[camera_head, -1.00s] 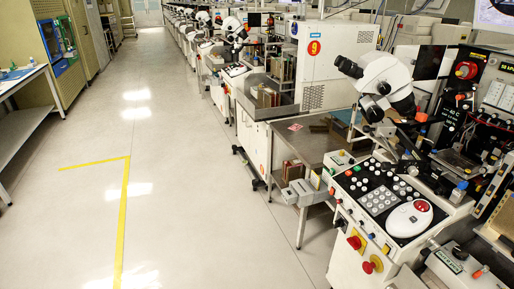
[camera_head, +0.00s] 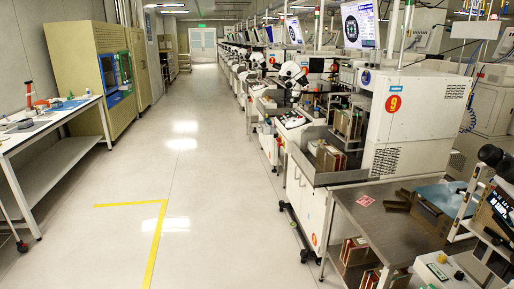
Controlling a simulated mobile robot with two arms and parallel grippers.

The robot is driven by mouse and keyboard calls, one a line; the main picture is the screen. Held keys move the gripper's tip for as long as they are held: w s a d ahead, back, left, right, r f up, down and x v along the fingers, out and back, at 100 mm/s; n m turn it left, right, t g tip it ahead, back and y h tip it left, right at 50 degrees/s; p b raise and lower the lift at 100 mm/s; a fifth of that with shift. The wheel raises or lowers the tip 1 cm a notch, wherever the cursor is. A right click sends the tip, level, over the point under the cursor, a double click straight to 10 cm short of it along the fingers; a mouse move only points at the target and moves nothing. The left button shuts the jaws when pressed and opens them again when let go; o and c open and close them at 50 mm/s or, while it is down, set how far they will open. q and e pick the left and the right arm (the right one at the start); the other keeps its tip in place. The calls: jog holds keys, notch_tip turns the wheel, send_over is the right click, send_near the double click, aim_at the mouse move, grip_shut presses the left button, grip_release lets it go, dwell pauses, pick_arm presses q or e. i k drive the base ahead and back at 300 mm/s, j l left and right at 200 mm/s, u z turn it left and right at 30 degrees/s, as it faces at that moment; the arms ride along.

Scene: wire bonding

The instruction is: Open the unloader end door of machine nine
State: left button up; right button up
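Machine nine (camera_head: 418,118) is a white cabinet with a red round badge reading 9 (camera_head: 393,103), on the right side of the aisle. A vented panel (camera_head: 386,161) shows low on its near side. A metal tray (camera_head: 311,170) with brown and green magazines (camera_head: 329,158) stands at its aisle-side end. I cannot tell which panel is the unloader end door, or whether it is open. Neither of my grippers is in view.
A steel side table (camera_head: 385,222) with a red-and-white card stands in front of machine nine. Another machine's control panel (camera_head: 445,272) is at the lower right. A white workbench (camera_head: 60,125) and beige cabinet (camera_head: 84,62) line the left. The aisle floor (camera_head: 205,200) is clear, with yellow tape (camera_head: 156,240).

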aim_at(316, 204)
jog(key=i+z, duration=0.1)
jog(key=i, duration=0.45)
jog(key=i+j, duration=0.2)
jog(key=i, duration=0.3)
jog(key=i+j+z, duration=0.15)
jog(key=i, duration=0.4)
